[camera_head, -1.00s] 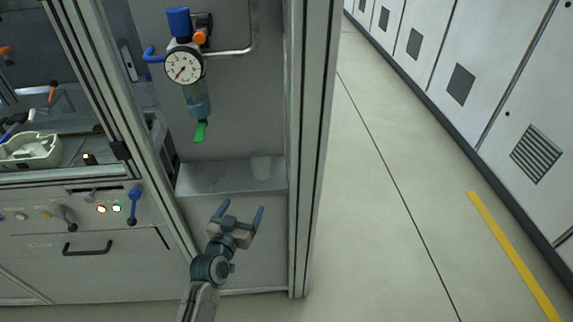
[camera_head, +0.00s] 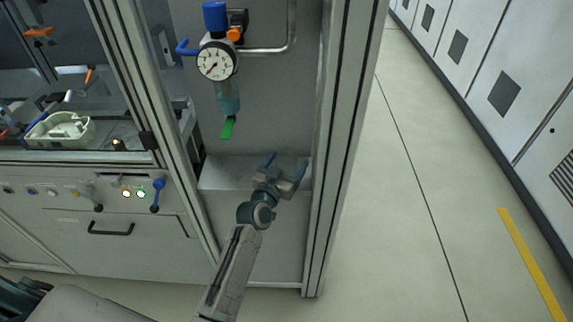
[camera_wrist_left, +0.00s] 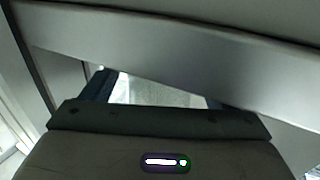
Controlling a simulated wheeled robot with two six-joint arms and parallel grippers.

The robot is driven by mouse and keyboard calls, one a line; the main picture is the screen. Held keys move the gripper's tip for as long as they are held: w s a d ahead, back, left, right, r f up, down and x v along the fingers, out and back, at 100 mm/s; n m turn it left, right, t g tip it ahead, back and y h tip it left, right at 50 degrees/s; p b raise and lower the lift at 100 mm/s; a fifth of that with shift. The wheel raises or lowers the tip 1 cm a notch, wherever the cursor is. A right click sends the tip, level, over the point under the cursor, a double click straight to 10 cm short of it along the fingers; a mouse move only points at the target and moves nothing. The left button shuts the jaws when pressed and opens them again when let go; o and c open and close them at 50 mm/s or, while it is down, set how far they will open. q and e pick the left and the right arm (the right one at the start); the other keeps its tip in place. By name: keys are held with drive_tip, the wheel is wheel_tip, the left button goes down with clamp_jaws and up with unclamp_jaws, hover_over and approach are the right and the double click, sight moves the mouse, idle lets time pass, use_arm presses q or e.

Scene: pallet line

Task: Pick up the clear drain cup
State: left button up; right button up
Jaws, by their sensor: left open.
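My left gripper (camera_head: 285,165) is open at the grey shelf (camera_head: 226,174) in the cabinet bay, with its blue fingers pointing up and inward. The clear drain cup stands on this shelf in the earlier head view. Now the gripper is in front of its place and the cup is hard to make out. In the left wrist view a pale, see-through patch between the fingers looks like the cup (camera_wrist_left: 168,94). A grey edge covers its upper part. I cannot tell whether the fingers touch it. My right gripper is not in view.
Above the shelf hangs a pressure gauge (camera_head: 216,61) with a blue knob and a green-tipped bowl (camera_head: 228,104). A metal post (camera_head: 338,150) bounds the bay on the right. A control panel (camera_head: 60,196) lies left. The floor on the right is clear.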

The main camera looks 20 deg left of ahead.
use_arm(q)
drive_tip(key=shift+w+d, duration=0.1)
drive_tip(key=shift+w, duration=0.9)
drive_tip(key=shift+c, duration=0.2)
drive_tip(key=c, duration=1)
drive_tip(key=shift+r, duration=0.1)
